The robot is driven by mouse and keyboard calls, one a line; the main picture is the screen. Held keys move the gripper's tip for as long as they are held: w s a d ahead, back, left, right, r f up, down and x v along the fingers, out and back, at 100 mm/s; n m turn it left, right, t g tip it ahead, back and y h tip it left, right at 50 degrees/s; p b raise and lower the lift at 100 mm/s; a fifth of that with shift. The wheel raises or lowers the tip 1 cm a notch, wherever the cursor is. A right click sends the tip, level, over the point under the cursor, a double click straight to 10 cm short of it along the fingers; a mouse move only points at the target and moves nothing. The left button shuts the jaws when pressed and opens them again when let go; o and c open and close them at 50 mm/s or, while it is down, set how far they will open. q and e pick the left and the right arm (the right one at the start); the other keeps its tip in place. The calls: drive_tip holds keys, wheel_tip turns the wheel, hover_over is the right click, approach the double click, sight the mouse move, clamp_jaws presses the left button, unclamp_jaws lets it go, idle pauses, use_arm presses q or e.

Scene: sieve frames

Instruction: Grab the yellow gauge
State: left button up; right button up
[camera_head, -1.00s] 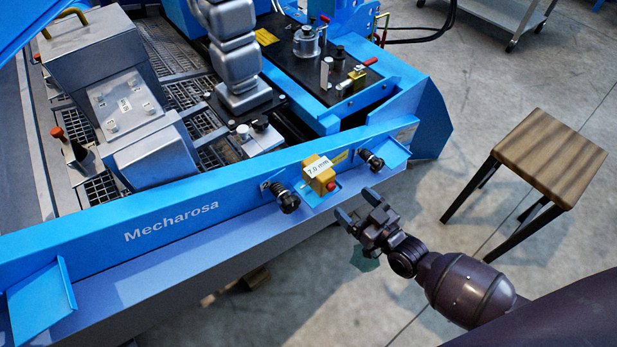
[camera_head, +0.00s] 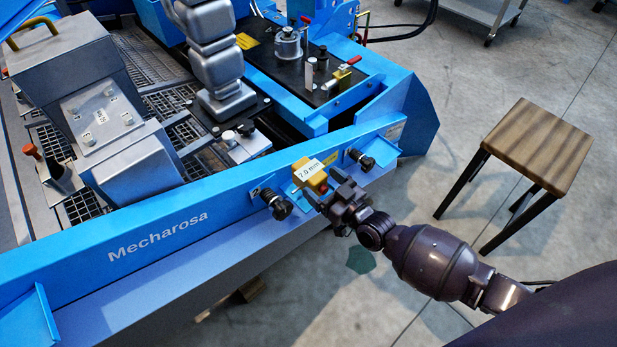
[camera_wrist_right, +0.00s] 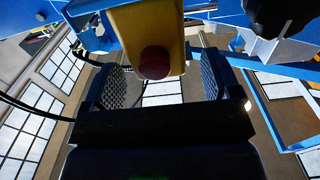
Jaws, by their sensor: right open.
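The yellow gauge (camera_head: 312,177) is a small yellow block with a white "7.0 mm" label and a red knob. It sits on a blue bracket on the front rail of the blue machine. My right gripper (camera_head: 321,191) is open at the near side of the gauge. In the right wrist view the yellow gauge (camera_wrist_right: 147,35) and its red knob (camera_wrist_right: 154,63) show between and beyond the two textured fingers of the right gripper (camera_wrist_right: 160,85). I cannot tell whether the fingers touch it. My left gripper is not in view.
Black knobs stand on the rail left (camera_head: 277,204) and right (camera_head: 361,160) of the gauge. The blue rail (camera_head: 200,210) marked "Mecharosa" runs along the machine's front. A wooden stool (camera_head: 536,147) stands on the floor at right. The floor between is clear.

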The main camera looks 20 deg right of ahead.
drive_tip(key=shift+f+x, duration=0.25)
drive_tip(key=shift+x, duration=0.85)
drive_tip(key=shift+w+r, duration=0.1)
drive_tip(key=shift+w, duration=0.25)
drive_tip(key=shift+r, duration=0.1)
drive_tip(key=c, duration=1.3)
drive_tip(key=shift+r, duration=0.3)
drive_tip(key=r+p, duration=0.1)
drive_tip(key=r, duration=0.2)
drive_tip(key=r+p, duration=0.1)
drive_tip(key=r, duration=0.3)
drive_tip(key=shift+w+p, duration=0.2)
drive_tip(key=shift+p, duration=0.15)
use_arm(q)
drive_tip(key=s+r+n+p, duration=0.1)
drive_tip(key=p, duration=0.1)
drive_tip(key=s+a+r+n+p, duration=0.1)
drive_tip(key=p, duration=0.2)
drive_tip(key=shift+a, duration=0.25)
use_arm(e)
wheel_tip(320, 180, up, 12)
drive_tip(key=shift+s+r, duration=0.2)
drive_tip(key=shift+r, duration=0.05)
